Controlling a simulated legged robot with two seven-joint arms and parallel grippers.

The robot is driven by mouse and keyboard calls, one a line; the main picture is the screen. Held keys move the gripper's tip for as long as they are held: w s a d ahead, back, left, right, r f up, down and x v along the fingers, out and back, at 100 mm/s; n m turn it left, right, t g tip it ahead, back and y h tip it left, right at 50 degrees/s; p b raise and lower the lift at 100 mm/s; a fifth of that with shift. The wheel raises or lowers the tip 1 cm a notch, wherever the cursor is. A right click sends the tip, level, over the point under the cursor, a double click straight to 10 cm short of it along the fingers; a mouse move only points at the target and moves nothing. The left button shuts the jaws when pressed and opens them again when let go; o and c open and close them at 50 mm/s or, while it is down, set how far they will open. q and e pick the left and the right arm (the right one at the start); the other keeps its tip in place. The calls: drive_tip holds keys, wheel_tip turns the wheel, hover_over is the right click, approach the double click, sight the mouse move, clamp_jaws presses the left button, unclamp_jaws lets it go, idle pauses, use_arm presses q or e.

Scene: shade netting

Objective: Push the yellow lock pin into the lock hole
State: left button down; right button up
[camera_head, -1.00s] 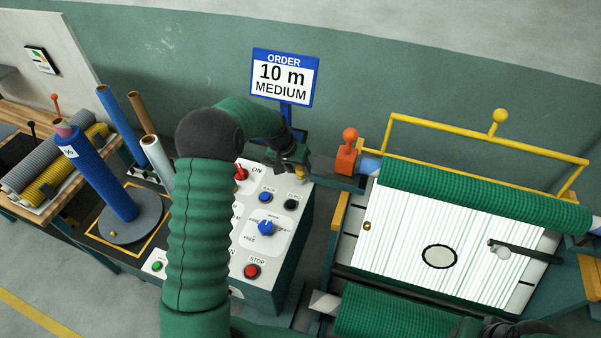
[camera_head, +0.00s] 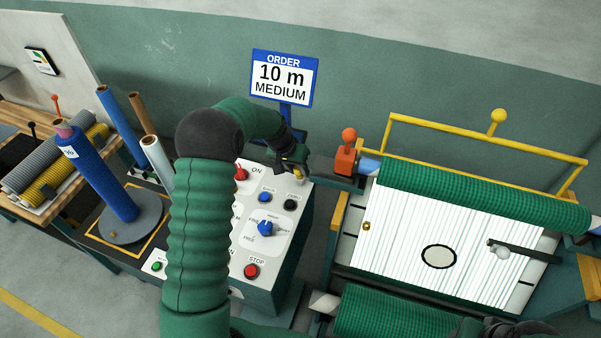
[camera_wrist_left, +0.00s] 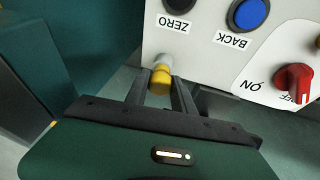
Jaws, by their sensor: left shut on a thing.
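My left gripper (camera_head: 292,165) is at the back right corner of the white control box (camera_head: 245,262). In the left wrist view the gripper (camera_wrist_left: 160,92) is shut on the yellow lock pin (camera_wrist_left: 161,80), which sits between the two dark fingers. A pale round piece (camera_wrist_left: 163,61) lies just beyond the pin, against the box edge near the ZERO label. The pin shows only as a small yellow spot (camera_head: 299,170) in the head view. I cannot make out the lock hole, nor how deep the pin sits. My right gripper's jaws do not show.
The box carries a red ON switch (camera_head: 240,174), BACK (camera_head: 265,197) and ZERO (camera_head: 291,204) buttons, a blue selector (camera_head: 265,228) and a red STOP button (camera_head: 251,271). An orange clamp (camera_head: 346,160) and green netting roll (camera_head: 480,196) stand to the right.

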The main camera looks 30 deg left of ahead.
use_arm(q)
drive_tip(key=shift+r+p, duration=0.3)
drive_tip(key=shift+r, duration=0.15)
drive_tip(key=shift+r, duration=0.25)
drive_tip(key=shift+r, duration=0.1)
drive_tip(key=shift+r+p, duration=0.5)
drive_tip(key=shift+p, duration=0.1)
drive_tip(key=shift+r+p, duration=0.8)
drive_tip(key=shift+r, duration=0.5)
drive_tip(key=shift+r+p, duration=1.4)
drive_tip(key=shift+r, duration=0.65)
